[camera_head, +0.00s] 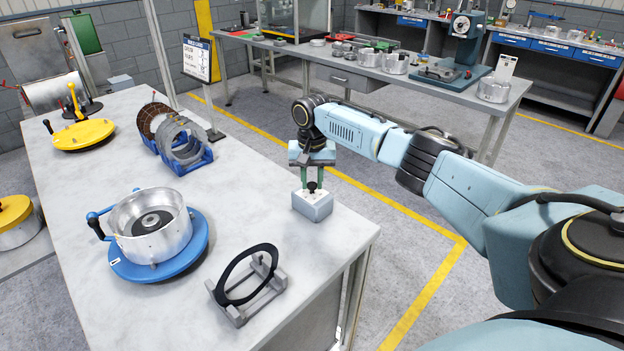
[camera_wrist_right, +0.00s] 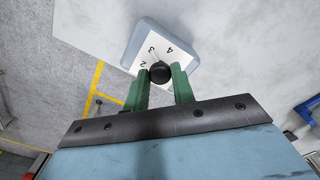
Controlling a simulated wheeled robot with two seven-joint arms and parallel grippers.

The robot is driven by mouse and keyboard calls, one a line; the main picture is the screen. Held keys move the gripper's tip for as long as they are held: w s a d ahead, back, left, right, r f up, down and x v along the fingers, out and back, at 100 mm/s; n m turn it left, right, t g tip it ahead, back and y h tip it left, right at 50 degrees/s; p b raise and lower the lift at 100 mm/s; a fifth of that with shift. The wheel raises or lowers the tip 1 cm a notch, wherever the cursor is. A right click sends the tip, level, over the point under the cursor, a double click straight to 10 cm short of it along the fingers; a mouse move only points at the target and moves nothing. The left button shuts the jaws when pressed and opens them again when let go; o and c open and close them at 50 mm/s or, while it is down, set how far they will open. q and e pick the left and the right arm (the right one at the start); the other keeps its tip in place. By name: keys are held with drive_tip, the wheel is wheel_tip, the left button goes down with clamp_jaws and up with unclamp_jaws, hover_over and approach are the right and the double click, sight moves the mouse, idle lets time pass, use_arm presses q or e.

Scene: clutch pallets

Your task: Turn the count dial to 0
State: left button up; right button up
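The count dial (camera_head: 312,207) is a small grey box with a white face and a round black knob, near the right edge of the light table. In the right wrist view the dial's white face (camera_wrist_right: 150,50) shows the digits 2, 3 and 4; the rest of the scale is hidden. My right gripper (camera_head: 312,185) points down over the box, its green fingers on both sides of the black knob (camera_wrist_right: 160,72). The knob fills the gap between the fingertips. The knob's pointer cannot be read clearly. My left gripper is not in view.
On the table (camera_head: 240,210) stand a black ring on a grey stand (camera_head: 240,314), a silver housing on a blue base (camera_head: 150,225), rings in a blue rack (camera_head: 185,150) and a yellow disc (camera_head: 84,134). A sign (camera_head: 197,58) stands behind. The table around the dial is clear.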

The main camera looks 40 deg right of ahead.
drive_tip(key=shift+c, duration=1)
drive_tip(key=shift+r+n+p, duration=0.15)
drive_tip(key=shift+n+p, duration=0.15)
drive_tip(key=shift+p, duration=0.25)
drive_tip(key=n+p, duration=0.2)
drive_tip(key=p, duration=0.1)
drive_tip(key=shift+n, duration=0.4)
drive_tip(key=shift+n+p, duration=0.4)
drive_tip(key=shift+p, duration=0.05)
drive_tip(key=n+p, duration=0.1)
drive_tip(key=n, duration=0.3)
drive_tip(key=shift+n, duration=0.3)
drive_tip(key=n+p, duration=0.1)
drive_tip(key=n, duration=1.5)
drive_tip(key=n+b, duration=0.1)
drive_tip(key=n, duration=0.4)
drive_tip(key=shift+n, duration=0.4)
drive_tip(key=n+b, duration=0.1)
drive_tip(key=n, duration=0.4)
drive_tip(key=shift+n, duration=0.3)
drive_tip(key=o, duration=1)
